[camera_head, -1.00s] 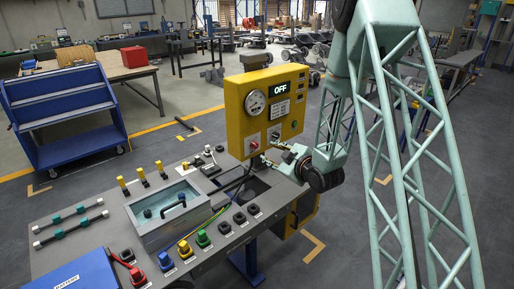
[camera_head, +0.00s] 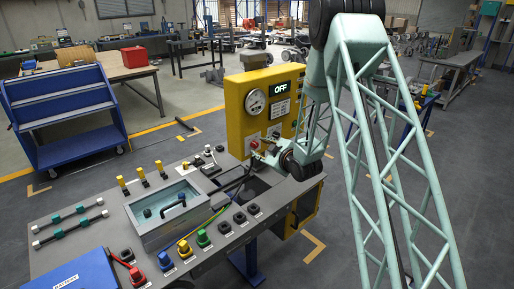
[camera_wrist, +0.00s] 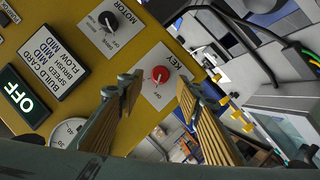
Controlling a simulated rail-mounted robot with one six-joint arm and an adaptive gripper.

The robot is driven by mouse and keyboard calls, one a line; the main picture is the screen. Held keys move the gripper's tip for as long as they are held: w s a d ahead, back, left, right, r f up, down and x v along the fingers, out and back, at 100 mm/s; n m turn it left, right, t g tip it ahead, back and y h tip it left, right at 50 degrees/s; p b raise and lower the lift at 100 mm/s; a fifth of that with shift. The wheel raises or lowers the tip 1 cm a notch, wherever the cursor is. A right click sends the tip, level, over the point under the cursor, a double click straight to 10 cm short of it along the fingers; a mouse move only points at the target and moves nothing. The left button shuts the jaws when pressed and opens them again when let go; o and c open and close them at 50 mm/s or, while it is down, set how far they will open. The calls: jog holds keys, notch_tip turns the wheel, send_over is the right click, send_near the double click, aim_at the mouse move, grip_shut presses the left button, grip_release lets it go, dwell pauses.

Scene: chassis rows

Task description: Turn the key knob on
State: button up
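The red key knob (camera_wrist: 160,74) sits on a white plate marked KEY in the wrist view. In the head view the red knob (camera_head: 254,144) is at the lower left of the yellow panel (camera_head: 234,110). My gripper (camera_wrist: 155,88) is open, and its two ribbed fingers appear on either side of the knob in the wrist view. They look empty, and I cannot tell whether they touch the knob. In the head view my gripper (camera_head: 258,153) is close to the panel's lower front. The display (camera_head: 281,90) reads OFF.
A black MOTOR knob (camera_wrist: 109,21) is beside the key knob. A round gauge (camera_head: 255,102) is above it on the panel. The grey bench (camera_head: 75,235) below carries coloured knobs, cables and a clear-lidded box (camera_head: 165,208).

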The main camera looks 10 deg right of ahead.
aim_at(256, 145)
jog(key=shift+x, duration=1.85)
jog(key=shift+c, duration=0.9)
jog(key=c, duration=0.7)
